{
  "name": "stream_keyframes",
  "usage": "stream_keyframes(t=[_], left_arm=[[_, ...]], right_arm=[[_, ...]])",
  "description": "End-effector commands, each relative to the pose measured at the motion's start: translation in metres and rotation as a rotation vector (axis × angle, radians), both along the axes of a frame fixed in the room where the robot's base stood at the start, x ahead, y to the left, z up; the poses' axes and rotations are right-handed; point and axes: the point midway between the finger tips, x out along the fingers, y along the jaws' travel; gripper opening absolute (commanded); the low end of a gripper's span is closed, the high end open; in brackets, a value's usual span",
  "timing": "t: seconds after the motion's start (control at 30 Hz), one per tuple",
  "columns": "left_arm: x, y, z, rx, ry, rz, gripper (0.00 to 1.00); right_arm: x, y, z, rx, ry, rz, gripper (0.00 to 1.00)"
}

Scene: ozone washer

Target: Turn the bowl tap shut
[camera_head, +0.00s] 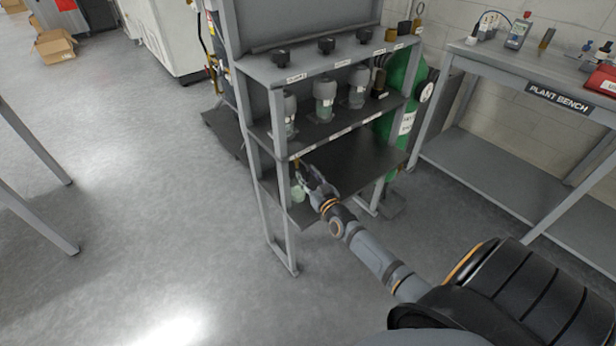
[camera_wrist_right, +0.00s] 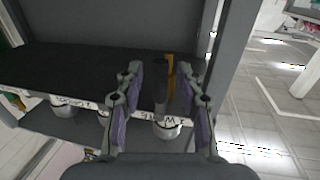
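The bowl tap shows in the right wrist view as a dark grey stem with a yellow lever (camera_wrist_right: 170,72) beside it. In the head view a small brass-coloured part of it (camera_head: 297,165) shows under the front left of the middle shelf. A pale bowl (camera_wrist_right: 167,129) is below the tap; it also shows in the head view (camera_head: 298,192), partly hidden by my gripper. My right gripper (camera_head: 308,172) is at the front left of the rack. In its wrist view the fingers (camera_wrist_right: 160,72) are apart, one on each side of the tap. Contact cannot be told. My left gripper is out of view.
The rack's middle shelf (camera_head: 340,125) holds three jars, and black knobs stand on the top shelf. A rack leg (camera_wrist_right: 222,75) is close beside my fingers. A green cylinder (camera_head: 411,92) stands behind.

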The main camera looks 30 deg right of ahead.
Motion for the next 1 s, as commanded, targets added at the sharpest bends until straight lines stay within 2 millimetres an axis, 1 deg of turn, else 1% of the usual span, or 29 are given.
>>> stream_keyframes(t=[0.03,0.23,0.77,1.0], left_arm=[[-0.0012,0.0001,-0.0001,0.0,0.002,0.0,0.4],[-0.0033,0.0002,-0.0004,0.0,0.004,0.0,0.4],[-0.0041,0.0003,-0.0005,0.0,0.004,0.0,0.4],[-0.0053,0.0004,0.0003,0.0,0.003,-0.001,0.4]], right_arm=[[-0.0001,0.0001,0.0,0.0,0.0,0.0,0.28],[-0.0002,0.0001,0.0,0.0,0.0,0.0,0.01],[-0.0007,-0.0006,-0.0008,-0.017,0.0,0.0,0.0],[-0.0008,-0.0055,-0.0015,-0.124,-0.005,0.0,0.0]])
